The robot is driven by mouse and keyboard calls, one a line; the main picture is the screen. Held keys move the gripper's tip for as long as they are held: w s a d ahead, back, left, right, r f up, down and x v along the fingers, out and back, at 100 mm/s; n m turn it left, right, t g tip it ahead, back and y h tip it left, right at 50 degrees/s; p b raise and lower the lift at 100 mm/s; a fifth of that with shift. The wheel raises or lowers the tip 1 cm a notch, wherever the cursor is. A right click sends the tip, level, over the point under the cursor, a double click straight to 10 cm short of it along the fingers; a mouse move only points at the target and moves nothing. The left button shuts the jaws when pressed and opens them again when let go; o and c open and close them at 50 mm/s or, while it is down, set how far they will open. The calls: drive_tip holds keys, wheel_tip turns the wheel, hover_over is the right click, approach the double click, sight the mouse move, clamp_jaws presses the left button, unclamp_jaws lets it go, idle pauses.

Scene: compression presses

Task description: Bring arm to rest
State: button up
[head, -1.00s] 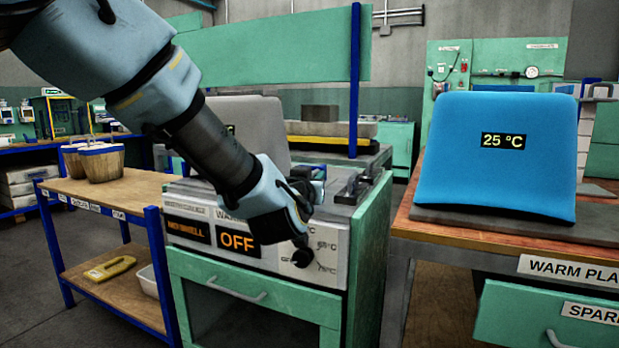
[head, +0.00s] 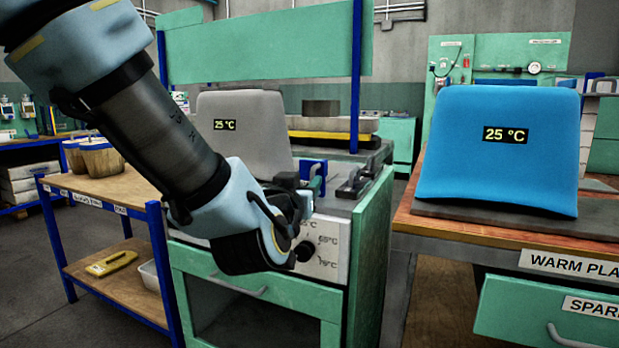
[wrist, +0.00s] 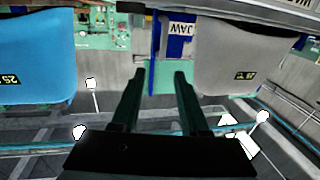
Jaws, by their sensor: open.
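My gripper (head: 290,232) is in front of the control panel (head: 328,236) of the green press cabinet in the head view. In the wrist view its two dark fingers (wrist: 159,80) stand apart with nothing between them, so it is open and empty. My forearm slants down from the upper left and hides most of the panel's left side. A black knob (head: 306,251) shows right beside the gripper; whether they touch I cannot tell.
A grey moulded shell (head: 240,150) reading 25 °C stands on the cabinet. A blue shell (head: 495,150) reading 25 °C sits on the bench at right. A blue-framed wooden trolley (head: 115,195) with pots (head: 102,158) stands at left. Grey floor shows between trolley and shelving.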

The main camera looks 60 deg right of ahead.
drive_tip(key=shift+v, duration=0.85)
drive_tip(key=w+a+f+n+t+y, duration=0.1)
drive_tip(key=w+a+f+y, duration=0.2)
drive_tip(key=w, duration=0.5)
drive_tip(key=w+a+f+n+t+y, duration=0.1)
drive_tip(key=w+a+f+n+y, duration=0.15)
drive_tip(key=w+a, duration=0.4)
drive_tip(key=w+a+f+t+y, duration=0.1)
drive_tip(key=w+a+f, duration=0.2)
drive_tip(key=w, duration=0.7)
drive_tip(key=w+a+f+n+y, duration=0.2)
drive_tip(key=w+a+f+y, duration=0.1)
drive_tip(key=a, duration=0.6)
drive_tip(key=w+a+f+n+g+y, duration=0.15)
drive_tip(key=w+a, duration=0.25)
drive_tip(key=a, duration=0.5)
drive_tip(key=w+a+f+n+y, duration=0.3)
drive_tip(key=a, duration=0.6)
drive_tip(key=s+a+f+n+g+y, duration=0.1)
drive_tip(key=s+a+n+g+y, duration=0.15)
drive_tip(key=a, duration=0.65)
drive_tip(key=s+a+f+n+g+y, duration=0.15)
drive_tip(key=s+a, duration=0.25)
drive_tip(key=a, duration=0.6)
wheel_tip(320, 180, up, 24)
drive_tip(key=p, duration=2.4)
drive_tip(key=shift+w+d+h, duration=0.25)
drive_tip(key=shift+w+h, duration=0.05)
